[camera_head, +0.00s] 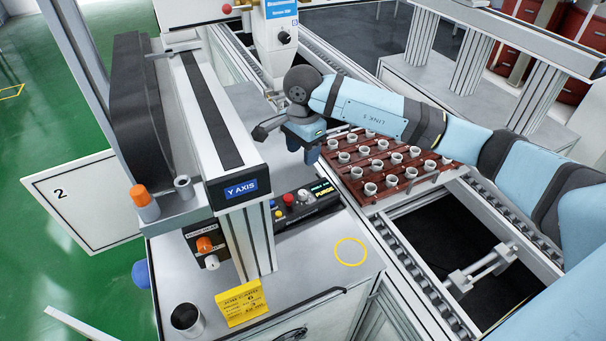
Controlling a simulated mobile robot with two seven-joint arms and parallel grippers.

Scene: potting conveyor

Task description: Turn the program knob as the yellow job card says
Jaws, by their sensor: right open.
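The yellow job card (241,303) stands on the near end of the grey table; its small print is too blurred to read surely. A dark control box (308,210) behind it carries a red button (288,199), a silver knob (303,195) and a small lit display (321,192) that seems to read PURGE. I cannot tell for certain which knob is the program knob. My right gripper (284,142) is open above and behind the control box, apart from it, with its arm reaching in from the right over the pot tray. My left gripper is not in view.
A brown tray (408,182) of grey pots sits on the conveyor. The Y AXIS beam (225,150) stands left of the control box. A side panel (203,247) has an orange and a white knob. A dark cup (186,320) stands beside the card. The yellow ring (351,251) marks clear tabletop.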

